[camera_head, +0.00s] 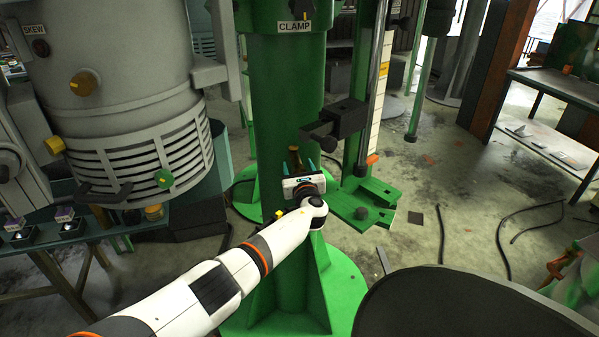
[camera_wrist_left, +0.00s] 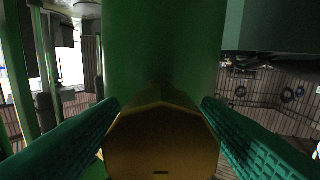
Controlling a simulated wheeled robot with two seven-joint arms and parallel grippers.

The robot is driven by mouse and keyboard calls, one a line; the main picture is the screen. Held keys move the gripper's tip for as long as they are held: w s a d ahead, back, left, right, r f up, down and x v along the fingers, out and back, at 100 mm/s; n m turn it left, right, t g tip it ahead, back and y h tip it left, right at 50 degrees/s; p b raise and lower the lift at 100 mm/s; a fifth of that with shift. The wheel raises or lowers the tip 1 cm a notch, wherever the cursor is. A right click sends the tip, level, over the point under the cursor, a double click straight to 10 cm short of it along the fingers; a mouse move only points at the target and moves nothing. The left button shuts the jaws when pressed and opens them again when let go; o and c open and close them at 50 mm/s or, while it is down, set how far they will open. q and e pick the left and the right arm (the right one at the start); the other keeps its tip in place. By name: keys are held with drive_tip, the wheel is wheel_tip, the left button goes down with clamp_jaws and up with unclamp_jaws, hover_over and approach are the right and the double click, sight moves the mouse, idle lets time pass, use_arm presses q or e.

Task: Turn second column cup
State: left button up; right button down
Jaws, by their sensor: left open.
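A green column (camera_head: 285,100) with a "CLAMP" label near its top stands upright in the middle of the head view. A small brown-gold part (camera_head: 297,157), which looks like the column cup, shows at the column's front between my left fingers. In the left wrist view this gold cup (camera_wrist_left: 162,140) has an angular outline and fills the lower middle, with the green column behind it. My left gripper (camera_head: 299,166) is open, with one green finger on each side of the cup. I cannot tell whether the fingers touch it. My right gripper is not in view.
A dark block (camera_head: 347,118) juts from the column just above and right of my left gripper. A grey slatted machine housing (camera_head: 140,150) hangs at the left. A green base with feet (camera_head: 365,200) lies right of the column. Open floor (camera_head: 455,190) lies further right, with cables.

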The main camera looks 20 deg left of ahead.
use_arm(q)
drive_tip(key=v, duration=1.2)
drive_tip(key=shift+p, duration=0.35)
drive_tip(key=s+a+f+n+g+h, duration=0.1)
drive_tip(key=s+f+n+g+h, duration=0.2)
drive_tip(key=f, duration=0.9)
drive_tip(key=s+a+f+n+g, duration=0.2)
drive_tip(key=s+f, duration=0.3)
drive_tip(key=f, duration=0.7)
drive_tip(key=s+a+f+n+g+h, duration=0.15)
drive_tip(key=s+f+n+g, duration=0.35)
drive_tip(key=s+f, duration=0.9)
drive_tip(key=s+f+n+g+h, duration=0.1)
drive_tip(key=s+f+n, duration=0.4)
drive_tip(key=s, duration=0.7)
drive_tip(key=s+a+f+n+g+h, duration=0.1)
drive_tip(key=s+f+n, duration=0.5)
drive_tip(key=s, duration=0.7)
drive_tip(key=s+f+n+g+h, duration=0.1)
drive_tip(key=s+f+n+g, duration=0.2)
drive_tip(key=s, duration=1)
wheel_tip(320, 180, down, 2)
drive_tip(key=n, duration=0.3)
drive_tip(key=shift+a+f+n+h, duration=0.15)
drive_tip(key=shift+a+n+h, duration=0.15)
drive_tip(key=shift+h, duration=0.05)
